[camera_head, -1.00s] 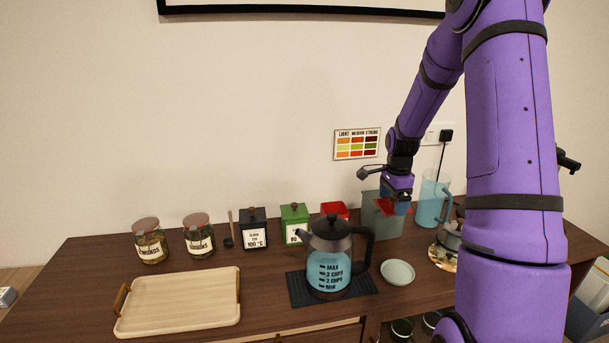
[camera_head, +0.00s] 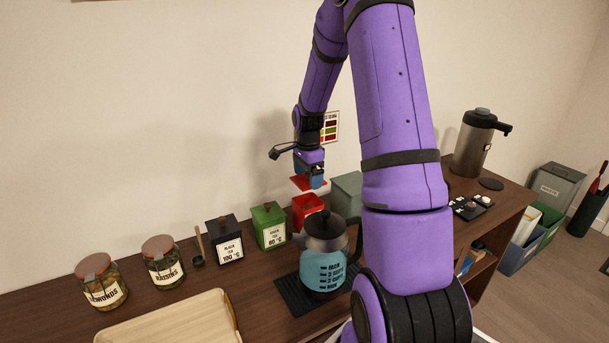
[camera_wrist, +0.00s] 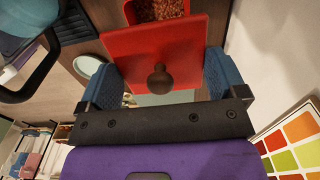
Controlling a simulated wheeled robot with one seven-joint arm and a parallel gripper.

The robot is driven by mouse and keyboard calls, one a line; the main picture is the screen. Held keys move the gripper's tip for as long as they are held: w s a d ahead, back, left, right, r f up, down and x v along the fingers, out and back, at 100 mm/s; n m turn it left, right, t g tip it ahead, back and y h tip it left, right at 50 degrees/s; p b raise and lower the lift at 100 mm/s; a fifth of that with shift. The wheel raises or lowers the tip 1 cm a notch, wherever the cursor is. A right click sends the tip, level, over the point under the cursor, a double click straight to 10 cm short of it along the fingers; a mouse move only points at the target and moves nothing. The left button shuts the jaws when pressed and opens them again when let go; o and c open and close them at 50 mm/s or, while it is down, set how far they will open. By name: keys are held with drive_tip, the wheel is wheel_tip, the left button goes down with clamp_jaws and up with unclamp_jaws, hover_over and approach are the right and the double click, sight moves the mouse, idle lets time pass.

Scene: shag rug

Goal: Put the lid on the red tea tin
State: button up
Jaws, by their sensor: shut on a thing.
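The red lid (camera_wrist: 130,50) is a square plate with a dark round knob (camera_wrist: 160,79). My gripper (camera_wrist: 166,82) is shut on it, with a blue finger at each side. In the head view the lid (camera_head: 300,183) is held under my gripper (camera_head: 311,180), above and close to the red tea tin (camera_head: 306,212). The tin stands open on the counter. In the wrist view the tin (camera_wrist: 184,8) shows past the lid's far edge, with reddish-brown contents inside; the lid hides the rest of it.
The green tin (camera_head: 269,229) stands left of the red tin, and a grey-green canister (camera_head: 346,190) right of it. The wall with a colour chart (camera_head: 331,127) is close behind.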

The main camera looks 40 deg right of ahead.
drive_tip(key=shift+a, duration=0.1)
drive_tip(key=shift+f, duration=3.1)
drive_tip(key=shift+f, duration=0.25)
idle(0.4)
drive_tip(key=o, duration=0.6)
drive_tip(key=shift+r, duration=0.15)
drive_tip(key=shift+r, duration=3.4)
clamp_jaws()
